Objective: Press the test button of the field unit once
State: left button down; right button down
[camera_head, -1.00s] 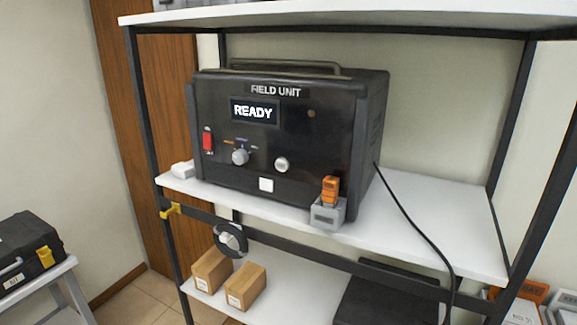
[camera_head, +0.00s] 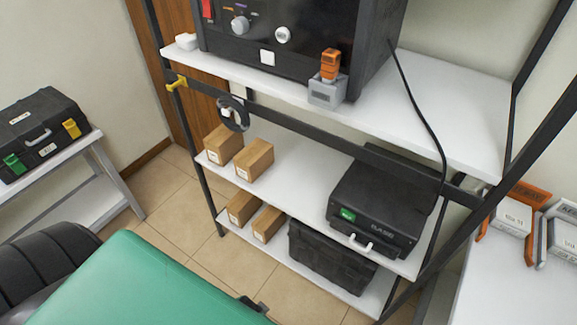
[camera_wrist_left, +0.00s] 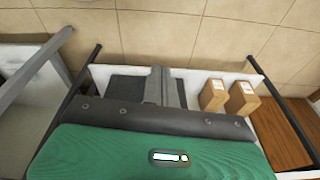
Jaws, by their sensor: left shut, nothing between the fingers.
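The black field unit (camera_head: 330,60) stands on the upper shelf in the head view, its top and display cut off by the frame. In the left wrist view my left gripper's dark fingers (camera_wrist_left: 162,82) are together and empty, with the lower shelves beyond. The field unit is not seen there. In the head view my green left arm part is low, well below the unit. My right gripper is not in view.
An orange-and-grey connector (camera_head: 328,82) sits at the upper shelf's front edge. A black cable (camera_head: 418,120) hangs to its right. A yellow hook (camera_head: 177,82) and black tape roll (camera_head: 232,113) are on the rail. Boxes and a black case (camera_head: 380,200) fill lower shelves. A toolbox (camera_head: 42,130) stands left.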

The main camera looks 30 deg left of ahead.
aim_at(282, 35)
pick_arm(q)
jog(key=w+a+r+t+y, duration=0.35)
jog(key=w+a+r, duration=0.2)
jog(key=r, duration=0.95)
jog(key=w+a+r+t+y, duration=0.35)
jog(key=w+a+r, duration=0.2)
jog(key=r, duration=0.95)
jog(key=w+a+r+t+y, duration=0.4)
jog(key=w+r, duration=0.3)
jog(key=r, duration=0.8)
jog(key=w+r+m+t+h, duration=0.3)
jog(key=r+m+t, duration=0.3)
jog(key=r+m, duration=0.4)
jog(key=w+d+r+m+t+h, duration=0.1)
jog(key=w+r+m+t+h, duration=0.3)
jog(key=r+m+t, duration=0.3)
notch_tip(282, 35, up, 7)
jog(key=m, duration=0.3)
jog(key=shift+d+f+h, duration=0.2)
jog(key=shift+h, duration=0.1)
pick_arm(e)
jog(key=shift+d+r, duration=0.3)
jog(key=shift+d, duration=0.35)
pick_arm(q)
jog(key=shift+w+p, duration=0.2)
jog(key=shift+p, duration=0.1)
